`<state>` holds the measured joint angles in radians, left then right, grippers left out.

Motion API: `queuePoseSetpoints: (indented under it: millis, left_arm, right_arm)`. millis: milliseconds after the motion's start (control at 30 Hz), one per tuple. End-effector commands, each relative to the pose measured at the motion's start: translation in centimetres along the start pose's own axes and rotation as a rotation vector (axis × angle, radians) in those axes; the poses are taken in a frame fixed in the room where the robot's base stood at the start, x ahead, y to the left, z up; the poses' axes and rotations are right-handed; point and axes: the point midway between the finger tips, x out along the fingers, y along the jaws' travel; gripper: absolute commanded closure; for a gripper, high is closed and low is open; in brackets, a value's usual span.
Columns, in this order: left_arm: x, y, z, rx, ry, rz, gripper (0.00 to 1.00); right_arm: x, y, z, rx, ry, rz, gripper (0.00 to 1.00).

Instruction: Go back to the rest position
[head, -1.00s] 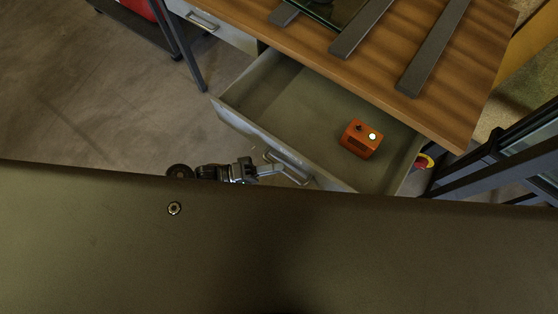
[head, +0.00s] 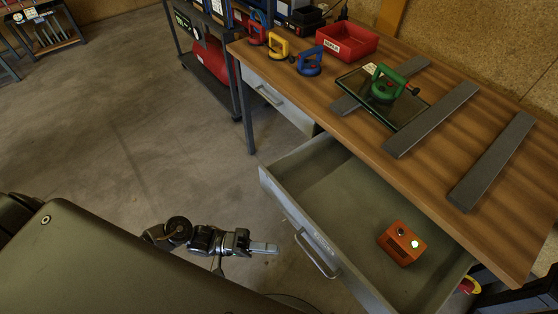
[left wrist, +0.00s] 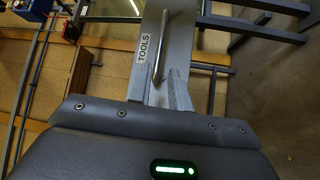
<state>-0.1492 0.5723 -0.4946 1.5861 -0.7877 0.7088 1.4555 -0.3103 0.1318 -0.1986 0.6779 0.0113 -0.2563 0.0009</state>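My left gripper (head: 265,248) is in front of the open drawer (head: 286,203), to the left of its metal handle (head: 318,255) and apart from it. In the left wrist view its fingers (left wrist: 162,90) stand apart with nothing between them, and the drawer front marked TOOLS (left wrist: 146,45) with its handle (left wrist: 161,46) lies beyond them. An orange box (head: 402,243) with a lit button lies in the drawer. My right gripper is not in view.
The wooden table (head: 335,112) carries grey bars, a glass pane (head: 408,112) with a green suction lifter (head: 386,84), more lifters and a red bin (head: 347,40). A shut drawer (head: 275,100) sits at left. The floor (head: 130,130) to the left is free.

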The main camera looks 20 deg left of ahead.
Motion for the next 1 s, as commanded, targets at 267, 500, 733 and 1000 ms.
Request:
queuePoseSetpoints:
  millis: [267,500,733,1000]
  left_arm:
    - [0.0,-0.2,0.0,0.050,-0.001,-0.008,0.80]
    - [-4.4,-10.0,-4.1,0.549,0.070,-0.429,0.80]
    - [-16.6,-23.7,-4.0,0.801,-0.023,-1.120,0.80]
    - [-27.7,-31.1,11.2,0.559,-0.379,-1.618,0.80]
  right_arm:
    - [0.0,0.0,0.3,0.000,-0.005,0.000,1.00]
    - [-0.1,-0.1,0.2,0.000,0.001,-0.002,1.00]
    - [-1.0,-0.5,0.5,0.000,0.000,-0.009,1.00]
    - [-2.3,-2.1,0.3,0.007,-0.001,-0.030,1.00]
